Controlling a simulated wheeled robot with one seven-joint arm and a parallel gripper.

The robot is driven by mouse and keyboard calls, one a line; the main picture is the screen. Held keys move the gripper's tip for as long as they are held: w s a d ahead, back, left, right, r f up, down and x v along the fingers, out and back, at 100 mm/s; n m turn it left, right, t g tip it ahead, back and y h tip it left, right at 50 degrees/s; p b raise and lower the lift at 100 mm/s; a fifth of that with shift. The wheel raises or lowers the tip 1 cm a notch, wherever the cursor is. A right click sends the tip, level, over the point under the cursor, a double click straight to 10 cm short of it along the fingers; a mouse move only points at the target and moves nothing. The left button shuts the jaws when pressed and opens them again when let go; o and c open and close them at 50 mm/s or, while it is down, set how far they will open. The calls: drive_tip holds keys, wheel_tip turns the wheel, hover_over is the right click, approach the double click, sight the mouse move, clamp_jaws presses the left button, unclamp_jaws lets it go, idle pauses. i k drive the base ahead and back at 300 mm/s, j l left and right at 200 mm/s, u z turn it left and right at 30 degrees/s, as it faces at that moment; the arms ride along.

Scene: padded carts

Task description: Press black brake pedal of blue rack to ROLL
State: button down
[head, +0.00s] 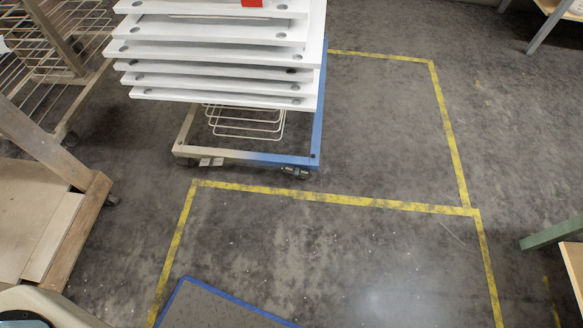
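The blue rack (318,125) stands at the top centre, with a base frame that is blue on the right and beige on the left. It carries a stack of white panels that overhang the base and hide much of it. A small black part, apparently the black brake pedal (297,173), shows at the caster under the front right corner. It is too small to tell whether it is up or down. A pale pedal-like part (211,161) shows at the front left corner. My gripper is not in view.
Yellow floor lines (335,198) mark bays, with clear grey floor in front and right of the rack. A blue-edged mat (215,307) lies at the bottom. A wooden cart (88,215) and wire racks stand left. A green beam (552,233) juts in at right.

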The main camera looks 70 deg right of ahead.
sight(297, 171)
drive_tip(key=i, duration=0.45)
drive_tip(key=z, duration=1.7)
